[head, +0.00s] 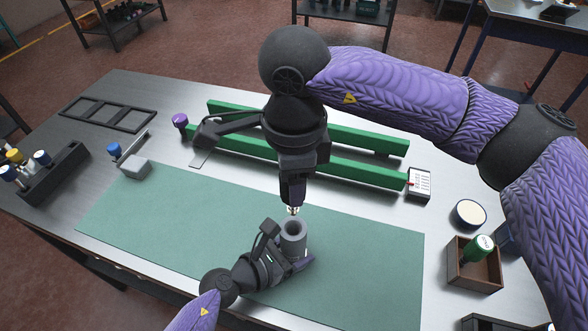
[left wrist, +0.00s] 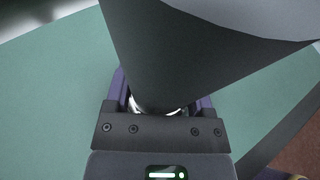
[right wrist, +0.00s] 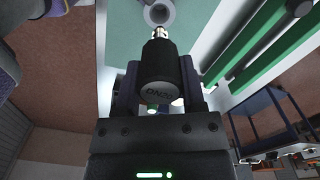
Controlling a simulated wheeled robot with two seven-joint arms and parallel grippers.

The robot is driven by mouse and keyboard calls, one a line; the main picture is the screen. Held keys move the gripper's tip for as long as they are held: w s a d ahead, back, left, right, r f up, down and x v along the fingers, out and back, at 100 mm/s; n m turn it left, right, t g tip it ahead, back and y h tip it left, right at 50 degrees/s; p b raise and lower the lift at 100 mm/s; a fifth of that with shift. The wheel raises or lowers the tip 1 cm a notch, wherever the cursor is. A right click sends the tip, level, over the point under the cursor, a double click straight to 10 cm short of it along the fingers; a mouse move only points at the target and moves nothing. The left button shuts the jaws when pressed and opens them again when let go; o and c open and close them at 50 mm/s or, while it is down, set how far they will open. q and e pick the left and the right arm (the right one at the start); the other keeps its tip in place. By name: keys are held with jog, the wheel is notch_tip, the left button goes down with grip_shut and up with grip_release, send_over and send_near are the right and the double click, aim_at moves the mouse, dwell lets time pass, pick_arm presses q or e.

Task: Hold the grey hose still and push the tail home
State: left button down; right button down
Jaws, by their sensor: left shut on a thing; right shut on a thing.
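The grey hose (head: 293,241) stands upright on the green mat (head: 190,220), its open round mouth facing up. My left gripper (head: 290,264) is shut around its lower part; the left wrist view shows the hose (left wrist: 185,65) rising from between the fingers. My right gripper (head: 292,196) points down above the hose, shut on the tail. The tail is a dark, lettered cylinder (right wrist: 160,72) with a shiny metal tip (right wrist: 159,33). In the head view the tip (head: 293,211) shows just above the hose mouth. The right wrist view shows the open mouth (right wrist: 159,13) beyond the tip, apparently apart.
Green rails (head: 350,170) lie behind the mat. A wooden box (head: 474,276) with a green-capped item and a round cream-topped dish (head: 469,214) stand at right. A dark rack (head: 52,175) of capped bottles and a grey block (head: 135,167) are at left. The mat's left half is clear.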

jog(key=shift+f, duration=2.25)
jog(key=shift+f, duration=2.3)
jog(key=shift+c, duration=0.5)
grip_release()
notch_tip(320, 180, up, 12)
pick_arm(q)
grip_release()
